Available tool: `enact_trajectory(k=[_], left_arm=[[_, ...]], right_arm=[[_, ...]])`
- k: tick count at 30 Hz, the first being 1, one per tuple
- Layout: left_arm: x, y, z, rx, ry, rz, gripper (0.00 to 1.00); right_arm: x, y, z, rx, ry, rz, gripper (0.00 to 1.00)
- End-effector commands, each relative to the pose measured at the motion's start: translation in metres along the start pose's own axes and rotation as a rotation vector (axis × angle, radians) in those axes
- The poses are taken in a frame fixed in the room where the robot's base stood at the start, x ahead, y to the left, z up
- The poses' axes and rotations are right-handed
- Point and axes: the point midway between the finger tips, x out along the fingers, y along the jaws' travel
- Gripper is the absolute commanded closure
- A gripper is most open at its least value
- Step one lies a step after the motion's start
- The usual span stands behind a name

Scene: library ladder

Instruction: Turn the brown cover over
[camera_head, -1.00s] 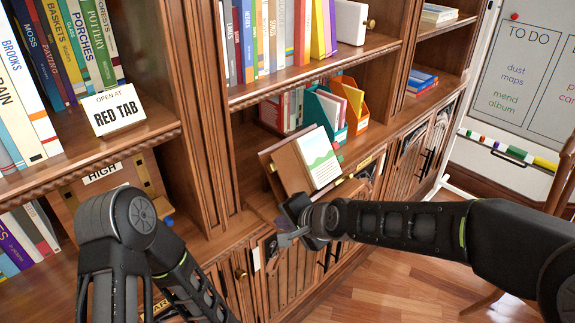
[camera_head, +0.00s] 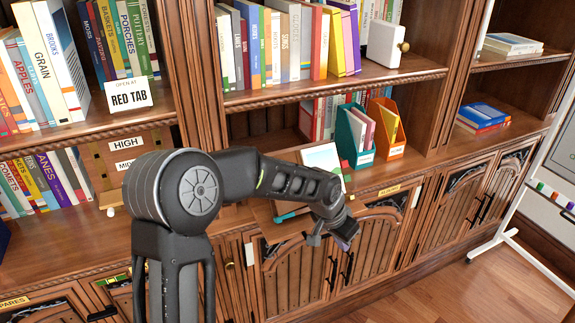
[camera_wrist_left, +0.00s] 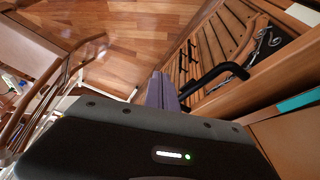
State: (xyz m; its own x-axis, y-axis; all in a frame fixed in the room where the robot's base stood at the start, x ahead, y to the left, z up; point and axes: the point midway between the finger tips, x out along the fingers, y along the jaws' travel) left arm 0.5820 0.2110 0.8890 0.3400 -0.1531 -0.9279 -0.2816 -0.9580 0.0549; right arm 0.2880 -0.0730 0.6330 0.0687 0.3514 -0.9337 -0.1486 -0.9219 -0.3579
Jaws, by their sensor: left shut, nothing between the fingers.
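My left arm reaches across the front of the lower shelf. Its gripper (camera_head: 342,240) is shut and empty, in front of the cabinet doors just below the ledge; its fingers also show closed in the left wrist view (camera_wrist_left: 161,92). A brown panel, seemingly the brown cover (camera_wrist_left: 293,143), shows at the lower right of the wrist view, beside a teal strip and apart from the fingers. In the head view my forearm hides most of the book; a pale page (camera_head: 323,157) shows above the arm. How the cover lies is unclear. My right gripper is out of view.
A teal file holder (camera_head: 352,140) and an orange one (camera_head: 388,130) stand behind on the shelf. Cabinet doors (camera_head: 300,270) with black handles are below the ledge. A whiteboard stand (camera_head: 510,232) is at the right. The floor at lower right is clear.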

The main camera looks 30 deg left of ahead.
Motion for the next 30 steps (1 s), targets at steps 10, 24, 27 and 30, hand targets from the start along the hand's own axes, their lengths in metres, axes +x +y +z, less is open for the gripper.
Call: enact_trajectory(k=[10,24,27,30], left_arm=[[-0.075,-0.042,-0.027,0.049,-0.010,-0.101,1.00],[-0.286,-0.123,-0.025,0.040,-0.087,-0.350,1.00],[-0.312,-0.129,-0.018,0.026,-0.103,-0.376,1.00],[-0.317,-0.131,-0.015,0.023,-0.110,-0.381,1.00]], right_arm=[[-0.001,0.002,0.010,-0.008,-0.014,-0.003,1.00],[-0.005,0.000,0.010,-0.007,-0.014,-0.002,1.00],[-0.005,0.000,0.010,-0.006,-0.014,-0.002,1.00],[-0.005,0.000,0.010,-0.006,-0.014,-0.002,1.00]])
